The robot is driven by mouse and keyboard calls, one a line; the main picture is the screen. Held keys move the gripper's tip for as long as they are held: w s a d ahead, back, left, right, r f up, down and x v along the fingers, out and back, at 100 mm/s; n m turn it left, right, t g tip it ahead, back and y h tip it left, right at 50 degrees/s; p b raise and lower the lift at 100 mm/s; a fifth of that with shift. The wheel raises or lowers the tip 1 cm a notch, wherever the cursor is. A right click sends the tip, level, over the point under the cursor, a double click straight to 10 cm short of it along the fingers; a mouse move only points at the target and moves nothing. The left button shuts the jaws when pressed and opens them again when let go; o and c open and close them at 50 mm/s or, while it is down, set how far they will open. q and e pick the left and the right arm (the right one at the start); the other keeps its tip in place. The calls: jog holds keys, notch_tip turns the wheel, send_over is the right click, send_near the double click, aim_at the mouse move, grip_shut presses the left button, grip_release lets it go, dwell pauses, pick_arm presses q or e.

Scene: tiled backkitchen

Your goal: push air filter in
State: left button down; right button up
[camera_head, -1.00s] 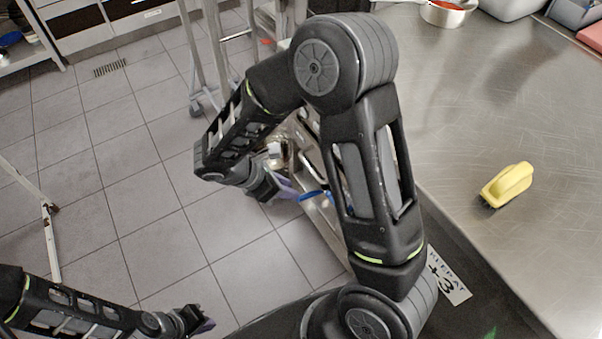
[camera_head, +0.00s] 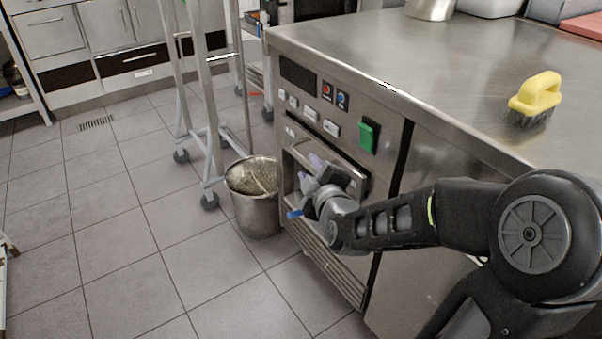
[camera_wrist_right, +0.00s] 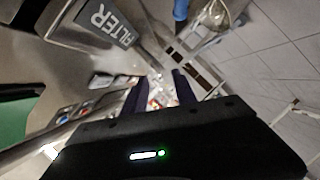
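The steel counter unit (camera_head: 400,215) has a recessed opening in its front, below a row of buttons. A grey piece marked FILTER (camera_wrist_right: 112,27) shows at the top left of the right wrist view, beside my fingers. A blue tab (camera_head: 294,214) sits low at the opening's left; a blue piece also shows at the top of the wrist view (camera_wrist_right: 180,10). My right gripper (camera_head: 311,171) is at the opening with its purple fingers apart and nothing seen between them. Its wrist hides part of the opening, and I cannot tell whether it touches the filter. My left gripper is not in view.
A metal bucket (camera_head: 255,205) stands on the floor left of the unit, near a wheeled rack (camera_head: 205,110). A green switch (camera_head: 368,137) is above the opening. A yellow brush (camera_head: 537,95) lies on the worktop. Tiled floor at the left is clear.

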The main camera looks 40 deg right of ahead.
aim_at(303, 160)
jog(key=shift+w, duration=0.1)
jog(key=shift+w+d+f, duration=0.15)
jog(key=shift+w, duration=0.35)
jog(key=b+x, duration=0.2)
jog(key=x, duration=0.4)
jog(key=shift+w+d+f, duration=0.1)
jog(key=shift+w, duration=0.2)
jog(key=shift+c, duration=0.3)
grip_shut()
dwell(0.6)
